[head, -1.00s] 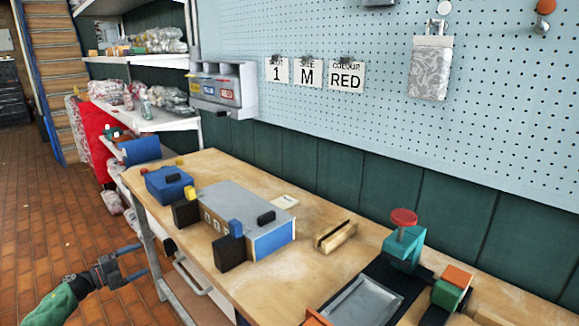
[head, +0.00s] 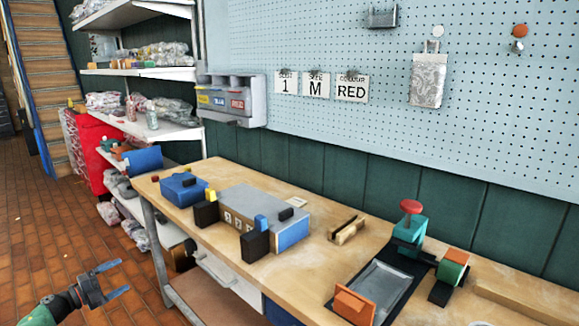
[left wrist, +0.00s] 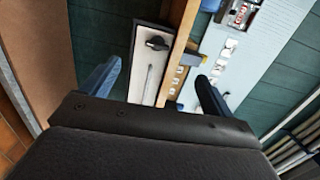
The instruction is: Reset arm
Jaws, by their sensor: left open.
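My left gripper (head: 108,281) is at the lower left of the head view, over the brick floor and left of the workbench. Its two fingers are apart with nothing between them. The open fingers also show in the left wrist view (left wrist: 160,90), dark blue at both sides. My right gripper is not in either view. The workbench (head: 325,265) carries a grey box with a blue end (head: 258,217), a blue box (head: 183,188), a wooden slotted block (head: 347,231) and a teal device with a red knob (head: 410,225).
Shelves (head: 160,130) with bagged goods stand behind the bench's far left end. A pegboard (head: 500,110) holds cards reading 1, M and RED. A bin unit (head: 230,100) hangs at its left. An orange block (head: 354,303) and a grey tray (head: 383,283) are near the front. The brick floor is clear.

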